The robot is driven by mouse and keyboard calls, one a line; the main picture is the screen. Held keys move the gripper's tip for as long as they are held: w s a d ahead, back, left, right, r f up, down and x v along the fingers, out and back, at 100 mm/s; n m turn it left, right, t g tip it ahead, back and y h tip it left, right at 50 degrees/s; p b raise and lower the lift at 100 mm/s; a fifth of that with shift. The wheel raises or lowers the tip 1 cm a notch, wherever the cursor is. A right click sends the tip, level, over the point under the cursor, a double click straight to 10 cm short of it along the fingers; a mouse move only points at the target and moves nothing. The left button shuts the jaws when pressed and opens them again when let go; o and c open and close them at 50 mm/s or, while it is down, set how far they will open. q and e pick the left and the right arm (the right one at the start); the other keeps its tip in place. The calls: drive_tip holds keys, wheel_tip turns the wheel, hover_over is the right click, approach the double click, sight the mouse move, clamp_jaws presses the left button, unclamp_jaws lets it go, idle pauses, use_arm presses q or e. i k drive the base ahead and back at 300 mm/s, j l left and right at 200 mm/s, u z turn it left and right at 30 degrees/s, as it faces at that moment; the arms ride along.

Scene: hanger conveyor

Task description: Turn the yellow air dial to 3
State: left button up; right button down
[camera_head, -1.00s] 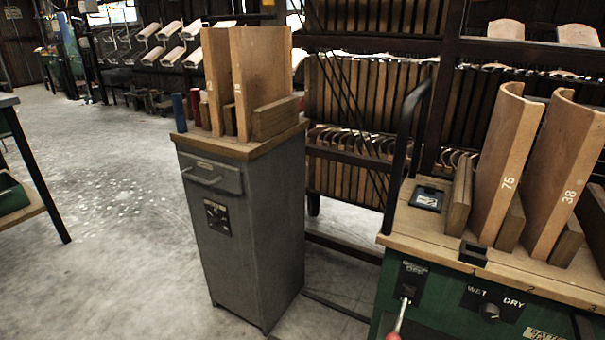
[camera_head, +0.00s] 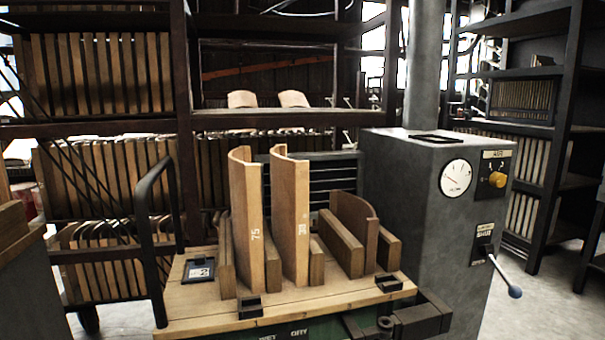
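The yellow air dial (camera_head: 497,179) is a small round knob on the dark panel at the upper right of the grey machine cabinet (camera_head: 400,190). A label above it seems to read "AIR". Small marks sit around the knob, but they are too small to read, so I cannot tell its setting. Neither of my grippers is in view.
A round white gauge (camera_head: 455,178) sits left of the dial. A lever (camera_head: 514,290) with a ball end sticks out below it. A wooden-topped bench (camera_head: 190,298) with curved wooden pieces (camera_head: 290,220) stands at left. Dark shelves (camera_head: 560,130) stand behind at right; some floor shows there.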

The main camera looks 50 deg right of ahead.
sight(498, 180)
drive_tip(key=z, duration=2.55)
